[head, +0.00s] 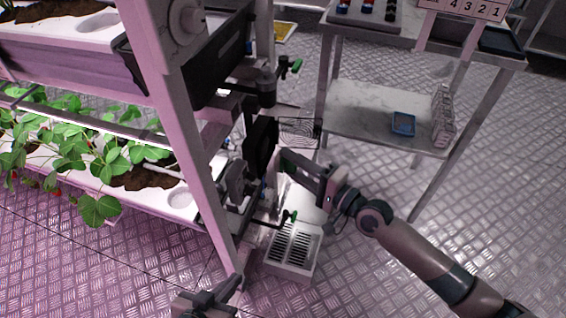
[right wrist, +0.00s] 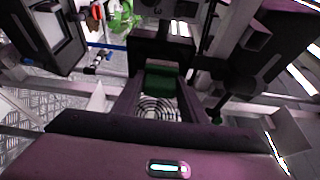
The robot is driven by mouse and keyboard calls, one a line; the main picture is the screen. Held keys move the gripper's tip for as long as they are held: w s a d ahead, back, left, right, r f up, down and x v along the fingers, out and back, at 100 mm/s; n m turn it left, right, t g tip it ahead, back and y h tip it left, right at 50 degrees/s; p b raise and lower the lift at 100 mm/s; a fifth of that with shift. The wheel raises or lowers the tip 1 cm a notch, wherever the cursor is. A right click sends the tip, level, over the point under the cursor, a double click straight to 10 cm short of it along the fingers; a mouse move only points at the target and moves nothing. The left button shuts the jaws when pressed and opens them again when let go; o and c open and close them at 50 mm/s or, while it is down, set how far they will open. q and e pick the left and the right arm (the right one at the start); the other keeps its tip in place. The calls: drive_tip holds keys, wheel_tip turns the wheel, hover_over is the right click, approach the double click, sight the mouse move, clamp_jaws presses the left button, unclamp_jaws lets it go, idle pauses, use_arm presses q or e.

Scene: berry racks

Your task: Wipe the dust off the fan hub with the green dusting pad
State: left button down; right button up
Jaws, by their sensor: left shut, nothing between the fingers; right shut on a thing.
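My right gripper (head: 290,163) reaches in from the right toward the dark equipment at the rack's end. In the right wrist view it is shut on the green dusting pad (right wrist: 161,84), a dark green block between the fingers. A fan grille with concentric rings (right wrist: 158,110) shows just below the pad in that view; it also shows in the head view (head: 300,131), beyond the gripper. I cannot make out the hub or its dust clearly, nor whether the pad touches it. My left gripper (head: 212,300) is shut and empty at the bottom of the head view.
The plant rack's white upright (head: 190,150) stands left of my right gripper. A slotted grey box (head: 293,250) stands on the floor. A metal table (head: 375,118) with a blue tray (head: 403,123) is at the right.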

drive_tip(key=shift+s+d, duration=0.3)
drive_tip(key=shift+d, duration=0.6)
drive_tip(key=d+b, duration=0.1)
drive_tip(key=s+d, duration=0.1)
drive_tip(key=d, duration=0.1)
drive_tip(key=shift+b, duration=0.4)
drive_tip(key=shift+a+r, duration=0.1)
